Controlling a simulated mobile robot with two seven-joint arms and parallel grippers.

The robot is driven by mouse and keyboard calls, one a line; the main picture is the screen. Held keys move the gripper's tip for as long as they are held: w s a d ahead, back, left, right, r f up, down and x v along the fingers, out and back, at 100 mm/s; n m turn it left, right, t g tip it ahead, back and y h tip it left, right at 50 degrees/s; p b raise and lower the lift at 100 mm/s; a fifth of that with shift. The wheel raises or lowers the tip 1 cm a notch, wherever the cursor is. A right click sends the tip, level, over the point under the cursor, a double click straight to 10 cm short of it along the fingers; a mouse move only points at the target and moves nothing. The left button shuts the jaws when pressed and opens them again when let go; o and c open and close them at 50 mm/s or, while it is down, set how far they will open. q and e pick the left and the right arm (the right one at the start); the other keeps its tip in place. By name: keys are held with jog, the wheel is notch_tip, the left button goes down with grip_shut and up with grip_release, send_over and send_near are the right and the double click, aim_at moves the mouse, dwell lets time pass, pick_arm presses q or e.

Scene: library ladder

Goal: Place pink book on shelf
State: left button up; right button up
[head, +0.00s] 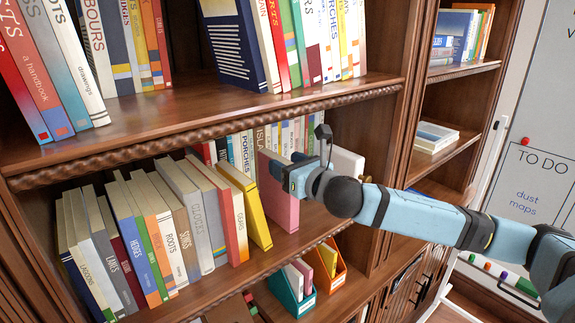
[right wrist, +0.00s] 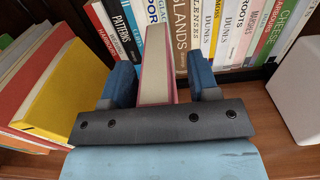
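The pink book (head: 277,193) stands upright on the middle shelf (head: 225,288), to the right of a yellow book. It also shows in the right wrist view (right wrist: 155,75), end-on with cream pages and pink cover edges. My right gripper (head: 289,172) reaches into the shelf from the right with its blue fingers on either side of the book. In the right wrist view the right gripper (right wrist: 160,85) has the book between its fingers; the left finger is close against it, and a small gap shows at the right finger. My left gripper is not in view.
A yellow book (head: 254,205) leans at the end of a row on the left. A row of books (right wrist: 225,30) stands behind the pink book. A white block-like object (right wrist: 300,80) stands to the right. Orange and teal file boxes (head: 327,267) sit on the shelf below.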

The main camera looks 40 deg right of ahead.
jog(key=shift+r, duration=0.15)
jog(key=shift+s, duration=0.2)
jog(key=s+b, duration=0.3)
jog(key=s, duration=0.8)
jog(key=shift+s+d+b, duration=0.25)
jog(key=shift+d+b, duration=0.1)
jog(key=shift+d, duration=0.05)
